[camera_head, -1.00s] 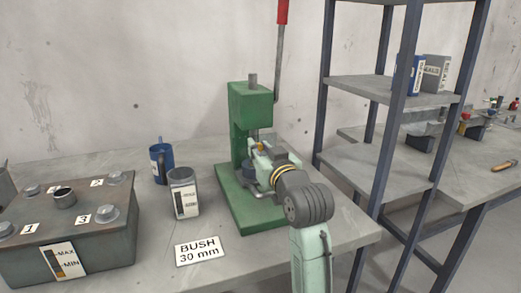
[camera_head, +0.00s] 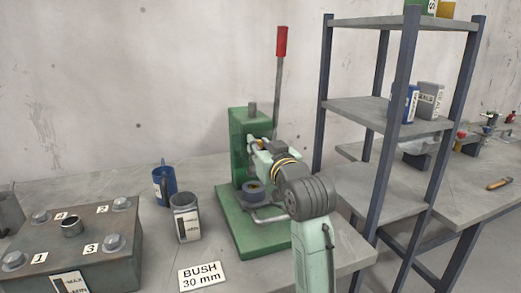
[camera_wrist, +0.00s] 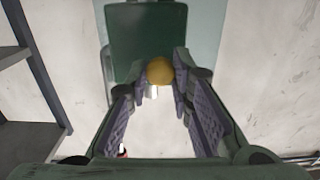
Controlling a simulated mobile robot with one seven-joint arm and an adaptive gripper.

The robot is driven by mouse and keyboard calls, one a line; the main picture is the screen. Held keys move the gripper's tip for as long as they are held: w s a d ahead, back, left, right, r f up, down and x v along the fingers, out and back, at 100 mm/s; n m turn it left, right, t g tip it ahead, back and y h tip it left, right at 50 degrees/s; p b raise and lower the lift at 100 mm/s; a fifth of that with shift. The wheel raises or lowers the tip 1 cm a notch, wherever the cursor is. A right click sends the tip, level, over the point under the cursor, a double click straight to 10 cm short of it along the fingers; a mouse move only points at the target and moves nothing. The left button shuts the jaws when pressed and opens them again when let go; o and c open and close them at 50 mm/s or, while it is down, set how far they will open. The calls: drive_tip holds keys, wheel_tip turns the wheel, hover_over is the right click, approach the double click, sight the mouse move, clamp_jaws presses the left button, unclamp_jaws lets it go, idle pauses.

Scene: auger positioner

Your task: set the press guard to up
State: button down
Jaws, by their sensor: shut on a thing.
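The green press (camera_head: 240,122) stands upright on its base plate on the bench. My gripper (camera_head: 257,145) is in front of its column, below the top. In the wrist view my gripper (camera_wrist: 160,80) is shut on a yellow knob (camera_wrist: 160,70), with the press's dark green face (camera_wrist: 145,30) behind it. A pale see-through panel (camera_wrist: 207,45), seemingly the press guard, shows around that face. The guard's outline is hard to make out in the head view. A dark round cup (camera_head: 253,190) sits on the press base, below my gripper.
The red-handled press lever (camera_head: 281,42) stands up behind the press. A shelf rack (camera_head: 385,115) stands close on the right.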

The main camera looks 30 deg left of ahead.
drive_tip(key=shift+d+r, duration=0.1)
drive_tip(key=shift+r, duration=0.25)
drive_tip(key=c, duration=1.8)
unclamp_jaws()
drive_tip(key=o, duration=0.4)
drive_tip(key=shift+f, duration=0.1)
drive_tip(key=shift+c, duration=0.2)
drive_tip(key=v, duration=1.2)
drive_tip(key=shift+f, duration=0.15)
